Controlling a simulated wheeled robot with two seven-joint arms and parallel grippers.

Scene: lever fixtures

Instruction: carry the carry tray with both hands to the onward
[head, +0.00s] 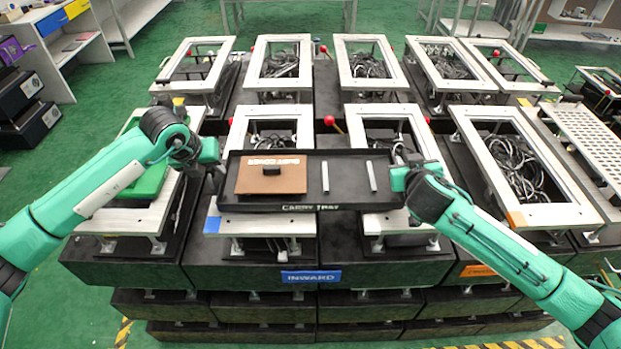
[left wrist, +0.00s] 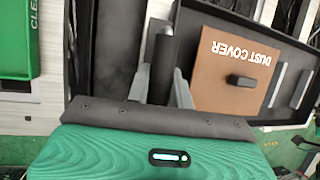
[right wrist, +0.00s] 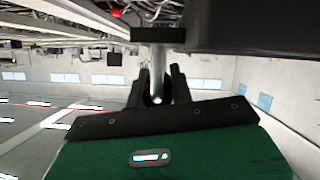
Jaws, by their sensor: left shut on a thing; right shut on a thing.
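The black carry tray (head: 345,195) is held between both arms above the middle of the front row of fixtures and looks about level. A brown dust cover (head: 255,180) with a dark knob lies in its left part, and two light bars (head: 325,177) are in its right part. My left gripper (head: 215,170) is shut on the tray's left handle (left wrist: 162,55). My right gripper (head: 402,178) is shut on the right handle (right wrist: 157,62). An orange sign (head: 478,270) sits on the front face at the right, its lettering mostly hidden by my right arm.
A blue INWARD sign (head: 311,277) is on the front face below the tray. White-framed fixtures (head: 530,170) with cables inside stand around, some with red-knobbed levers (head: 335,124). A green board (head: 148,185) lies at the left, partly behind my left arm. A perforated plate (head: 595,140) is at the far right.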

